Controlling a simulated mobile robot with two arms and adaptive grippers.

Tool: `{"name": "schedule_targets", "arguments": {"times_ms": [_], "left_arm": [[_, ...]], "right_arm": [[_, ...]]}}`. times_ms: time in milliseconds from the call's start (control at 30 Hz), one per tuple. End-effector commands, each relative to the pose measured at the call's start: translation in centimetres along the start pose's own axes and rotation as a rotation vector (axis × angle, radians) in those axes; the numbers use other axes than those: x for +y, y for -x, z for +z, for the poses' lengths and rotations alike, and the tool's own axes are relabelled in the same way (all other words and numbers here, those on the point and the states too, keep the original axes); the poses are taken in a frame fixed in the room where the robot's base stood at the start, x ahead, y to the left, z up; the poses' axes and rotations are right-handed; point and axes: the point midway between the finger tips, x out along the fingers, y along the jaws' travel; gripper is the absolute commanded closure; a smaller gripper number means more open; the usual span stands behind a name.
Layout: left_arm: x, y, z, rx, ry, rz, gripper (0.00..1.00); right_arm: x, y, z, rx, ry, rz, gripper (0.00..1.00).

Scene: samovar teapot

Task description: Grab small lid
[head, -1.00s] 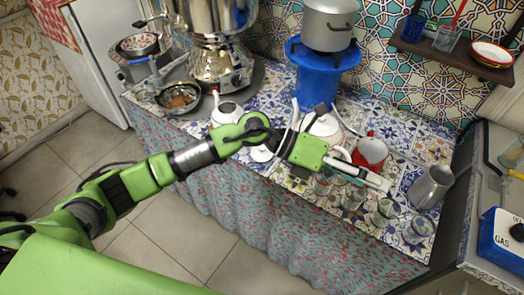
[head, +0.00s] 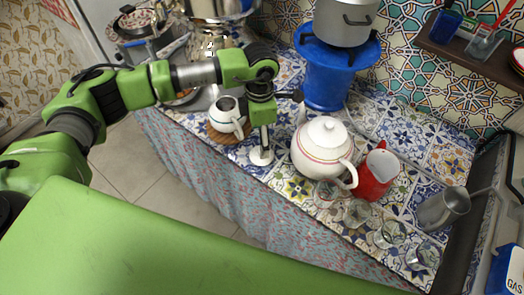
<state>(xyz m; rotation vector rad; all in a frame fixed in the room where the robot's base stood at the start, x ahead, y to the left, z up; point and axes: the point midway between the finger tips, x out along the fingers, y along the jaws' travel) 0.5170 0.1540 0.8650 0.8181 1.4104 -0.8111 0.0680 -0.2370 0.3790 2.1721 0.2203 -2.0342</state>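The small white lid (head: 261,157) lies on the patterned tile countertop, near its front edge. My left gripper (head: 264,145) points down at it from above, with its fingertips at or just over the lid. The fingers overlap edge-on, so I cannot tell whether they are open, shut or touching the lid. The small white teapot (head: 222,118) stands without a lid on a round wooden trivet (head: 217,136), left of my gripper. My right gripper is not in view.
A large white teapot (head: 318,152) with its lid on stands close to the right of my gripper. Beyond it are a red pitcher (head: 378,172), several glasses (head: 388,234) and a metal jug (head: 447,206).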

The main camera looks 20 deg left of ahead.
Motion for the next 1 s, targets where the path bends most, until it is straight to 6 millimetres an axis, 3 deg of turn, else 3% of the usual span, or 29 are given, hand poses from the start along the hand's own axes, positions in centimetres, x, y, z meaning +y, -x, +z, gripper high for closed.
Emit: {"name": "schedule_targets", "arguments": {"times_ms": [67, 167, 400, 467, 633, 900, 933, 1000], "left_arm": [[-0.1, -1.2, 0.0, 0.002, 0.0, -0.002, 0.33], [-0.1, -2.3, 0.1, 0.0, -0.001, -0.002, 0.33], [-0.3, -4.2, 0.1, 0.002, 0.0, -0.004, 0.33], [-0.3, -5.2, 0.2, 0.001, 0.0, -0.004, 0.33], [-0.3, -7.5, 0.3, -0.001, 0.0, -0.003, 0.33], [-0.2, -8.1, 0.3, -0.002, -0.001, -0.001, 0.33], [-0.2, -8.1, 0.3, -0.002, -0.001, -0.001, 0.36], [-0.2, -8.1, 0.3, -0.002, -0.001, -0.001, 0.54]], "right_arm": [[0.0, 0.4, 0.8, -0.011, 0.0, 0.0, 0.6], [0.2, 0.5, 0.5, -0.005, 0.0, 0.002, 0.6], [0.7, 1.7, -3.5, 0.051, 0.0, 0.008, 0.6], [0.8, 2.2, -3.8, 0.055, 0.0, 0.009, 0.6], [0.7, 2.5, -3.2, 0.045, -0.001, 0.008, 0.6], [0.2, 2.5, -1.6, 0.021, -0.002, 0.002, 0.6], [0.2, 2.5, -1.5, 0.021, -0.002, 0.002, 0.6], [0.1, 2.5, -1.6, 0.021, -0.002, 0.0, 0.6]]}}
